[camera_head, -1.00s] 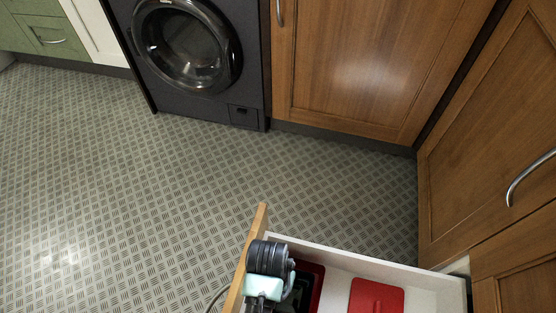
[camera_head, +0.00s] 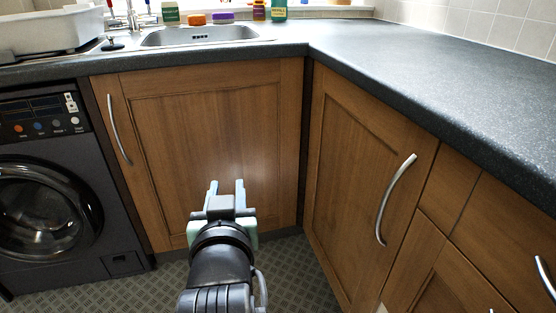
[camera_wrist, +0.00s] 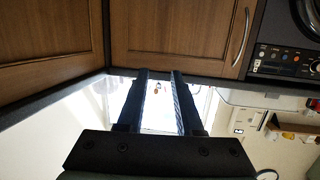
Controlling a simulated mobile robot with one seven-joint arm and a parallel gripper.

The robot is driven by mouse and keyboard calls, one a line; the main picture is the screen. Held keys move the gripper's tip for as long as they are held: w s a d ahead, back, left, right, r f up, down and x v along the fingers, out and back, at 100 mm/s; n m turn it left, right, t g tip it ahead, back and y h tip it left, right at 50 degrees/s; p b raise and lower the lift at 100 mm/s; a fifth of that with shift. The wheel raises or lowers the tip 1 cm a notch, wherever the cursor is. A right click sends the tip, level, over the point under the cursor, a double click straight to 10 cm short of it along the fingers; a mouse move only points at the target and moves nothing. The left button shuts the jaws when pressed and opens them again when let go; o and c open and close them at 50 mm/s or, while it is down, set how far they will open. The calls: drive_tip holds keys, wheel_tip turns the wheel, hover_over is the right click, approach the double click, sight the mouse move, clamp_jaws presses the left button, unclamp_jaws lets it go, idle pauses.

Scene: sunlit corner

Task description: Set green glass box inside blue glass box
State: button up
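My gripper (camera_head: 227,189) is raised in front of the wooden cabinet doors in the head view. Its two fingers stand apart with nothing between them. The wrist view also shows the fingers (camera_wrist: 161,85) apart and empty. I cannot make out a green glass box or a blue glass box for certain in either current view. A small green container (camera_head: 170,14) stands behind the sink, far beyond my gripper; I cannot tell what it is made of.
The sink (camera_head: 200,35) is set in the dark worktop (camera_head: 400,70), which is clear on the right. Orange (camera_head: 195,18) and purple (camera_head: 222,17) items and a teal bottle (camera_head: 279,10) stand behind it. The washing machine (camera_head: 45,200) is at left.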

drive_tip(key=s+d+r+t, duration=0.2)
drive_tip(key=r+t, duration=0.1)
drive_tip(key=r, duration=0.6)
drive_tip(key=s+d+r+t, duration=0.1)
drive_tip(key=d+r+t, duration=0.15)
drive_tip(key=r, duration=0.65)
drive_tip(key=s+d+r+t+h, duration=0.1)
drive_tip(key=s+r+t, duration=0.2)
drive_tip(key=s+r, duration=0.2)
drive_tip(key=s+d+r+m+t+h, duration=0.1)
drive_tip(key=s+d+r+t, duration=0.1)
drive_tip(key=s+r, duration=0.4)
wheel_tip(320, 180, up, 4)
drive_tip(key=shift+s+d+f+t, duration=0.2)
drive_tip(key=shift+d+t, duration=0.1)
drive_tip(key=shift+t, duration=0.35)
